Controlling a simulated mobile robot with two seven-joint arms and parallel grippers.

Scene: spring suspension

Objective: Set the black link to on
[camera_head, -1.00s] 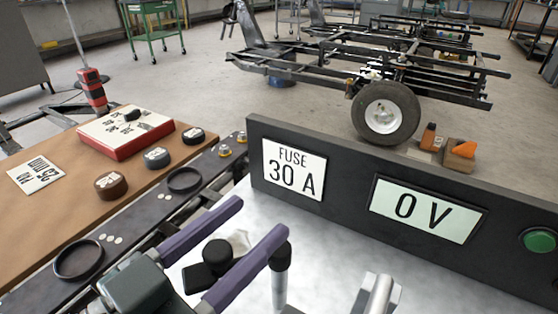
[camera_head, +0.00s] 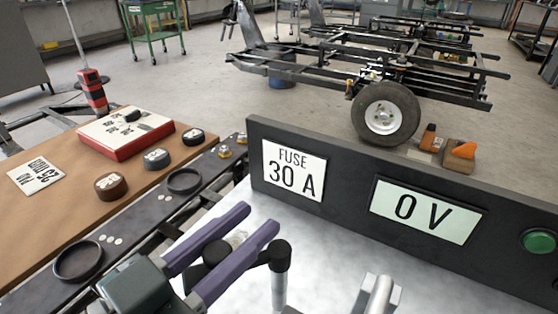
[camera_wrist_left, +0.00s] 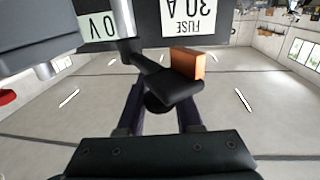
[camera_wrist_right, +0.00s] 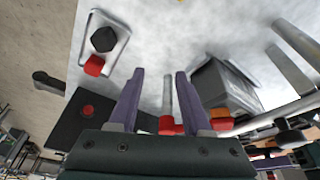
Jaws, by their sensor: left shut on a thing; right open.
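The black link is a short black arm (camera_head: 250,259) between the black cap of a grey post (camera_head: 279,285) and a black knob (camera_head: 216,252). My left gripper (camera_head: 257,217) has its purple fingers shut on the knob end. In the left wrist view the link (camera_wrist_left: 172,82) runs from the post to between the fingers, with an orange block (camera_wrist_left: 187,63) by its end. My right gripper (camera_wrist_right: 157,85) is open and empty in the right wrist view, over the pale bench top. It is not visible in the head view.
A dark panel (camera_head: 350,166) behind the post bears plates reading "FUSE 30 A" (camera_head: 294,170) and "0 V" (camera_head: 424,210), plus a green button (camera_head: 539,241). Metal posts (camera_head: 378,297) stand front right. A brown board (camera_head: 60,215) with round pieces lies left.

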